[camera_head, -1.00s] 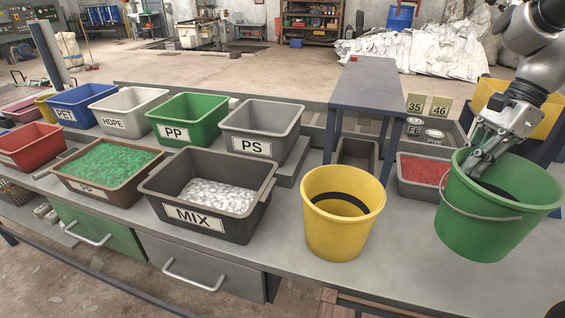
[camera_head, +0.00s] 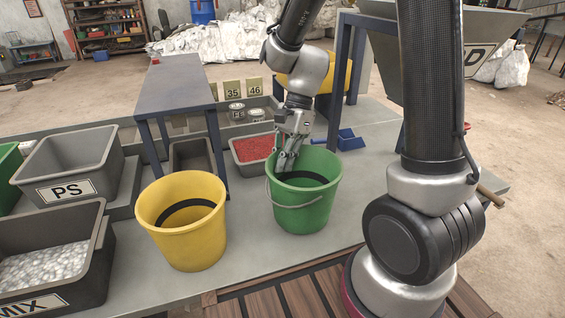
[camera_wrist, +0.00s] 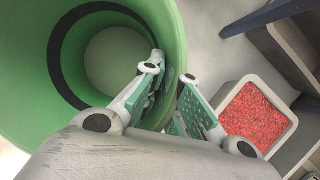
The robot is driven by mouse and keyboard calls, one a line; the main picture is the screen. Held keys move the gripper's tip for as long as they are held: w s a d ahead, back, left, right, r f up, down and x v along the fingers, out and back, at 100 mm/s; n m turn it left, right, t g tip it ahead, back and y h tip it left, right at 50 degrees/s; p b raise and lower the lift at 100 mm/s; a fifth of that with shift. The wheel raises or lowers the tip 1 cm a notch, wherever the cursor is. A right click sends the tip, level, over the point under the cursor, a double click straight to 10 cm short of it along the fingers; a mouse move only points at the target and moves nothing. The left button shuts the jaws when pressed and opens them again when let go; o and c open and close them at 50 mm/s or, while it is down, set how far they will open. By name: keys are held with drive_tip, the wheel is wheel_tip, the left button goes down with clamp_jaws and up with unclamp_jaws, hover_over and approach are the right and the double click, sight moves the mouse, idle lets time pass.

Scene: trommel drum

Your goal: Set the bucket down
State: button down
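The green bucket (camera_head: 302,214) is upright over the grey bench top, right of the yellow bucket (camera_head: 183,236). Its base looks at or very near the bench surface; I cannot tell whether it touches. My gripper (camera_head: 288,161) comes down from above at the bucket's back-left rim. In the wrist view my gripper (camera_wrist: 172,80) has one finger inside the green bucket (camera_wrist: 25,110) and one outside, with the wall pinched between them. The bucket looks empty, with a dark ring inside. Its wire handle hangs at the front.
A grey bin of red flakes (camera_head: 253,149) stands just behind the green bucket; it also shows in the wrist view (camera_wrist: 222,92). A blue-grey stand (camera_head: 175,85) is behind the yellow bucket. The bench's front edge lies close in front. Bare bench is to the right.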

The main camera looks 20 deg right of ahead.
drive_tip(key=shift+f, duration=0.3)
drive_tip(key=c, duration=2)
unclamp_jaws()
drive_tip(key=shift+c, duration=0.2)
drive_tip(key=o, duration=0.4)
